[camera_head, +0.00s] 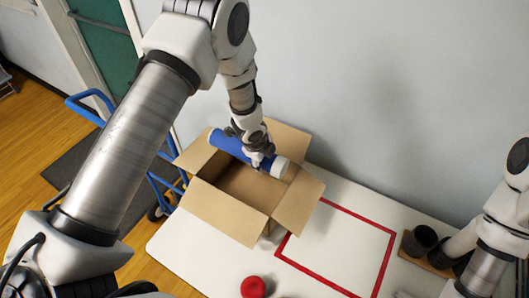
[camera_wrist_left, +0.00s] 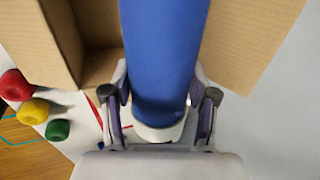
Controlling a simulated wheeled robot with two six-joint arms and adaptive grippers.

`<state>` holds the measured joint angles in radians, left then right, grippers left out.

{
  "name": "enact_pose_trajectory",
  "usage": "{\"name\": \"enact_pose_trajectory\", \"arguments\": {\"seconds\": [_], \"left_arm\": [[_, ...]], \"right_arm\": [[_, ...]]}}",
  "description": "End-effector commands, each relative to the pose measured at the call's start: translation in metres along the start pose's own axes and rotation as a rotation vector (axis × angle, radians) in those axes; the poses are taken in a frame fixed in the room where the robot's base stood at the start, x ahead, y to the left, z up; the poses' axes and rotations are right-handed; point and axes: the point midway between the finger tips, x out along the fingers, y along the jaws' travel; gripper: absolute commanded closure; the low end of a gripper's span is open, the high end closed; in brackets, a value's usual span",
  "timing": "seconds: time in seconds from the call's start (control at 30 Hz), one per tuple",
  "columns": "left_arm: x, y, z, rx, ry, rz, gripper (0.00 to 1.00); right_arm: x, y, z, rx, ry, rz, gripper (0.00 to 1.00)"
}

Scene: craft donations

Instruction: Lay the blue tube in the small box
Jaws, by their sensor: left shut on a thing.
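The blue tube (camera_head: 230,146) has a pale end and is held by my left gripper (camera_head: 258,158) above the open cardboard box (camera_head: 225,212). In the head view the tube lies across the box's opening near its back side. In the left wrist view the blue tube (camera_wrist_left: 165,60) runs up between the two fingers of my left gripper (camera_wrist_left: 160,105), which are shut on it. The box's flaps (camera_wrist_left: 245,40) show on either side of it. My right arm is at the right edge of the head view; its gripper's fingers are not clear.
A red round object (camera_head: 253,287) sits on the white table (camera_head: 195,260). A red outlined square (camera_head: 335,245) is right of the box. A dark cup (camera_head: 420,240) stands farther right. A blue hand truck (camera_head: 90,97) stands left. Red, yellow and green (camera_wrist_left: 58,130) objects show in the wrist view.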

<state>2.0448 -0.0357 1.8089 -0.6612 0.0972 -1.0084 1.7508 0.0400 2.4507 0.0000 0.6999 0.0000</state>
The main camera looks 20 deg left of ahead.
Motion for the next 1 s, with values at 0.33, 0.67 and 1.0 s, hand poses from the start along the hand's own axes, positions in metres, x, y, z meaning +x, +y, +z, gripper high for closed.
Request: {"name": "enact_pose_trajectory", "arguments": {"seconds": [0.33, 0.67, 1.0], "left_arm": [[0.048, 0.015, 0.0, 0.001, 0.001, -0.002, 0.98], [0.084, 0.027, 0.001, 0.0, 0.0, -0.002, 0.98], [0.122, 0.039, 0.001, 0.0, 0.0, -0.002, 0.98]], "right_arm": [[0.042, 0.0, 0.0, 0.0, 0.0, 0.0, 0.01], [0.081, 0.001, 0.0, 0.0, 0.0, 0.0, 0.01], [0.122, 0.001, 0.0, 0.0, 0.0, 0.0, 0.01]]}}
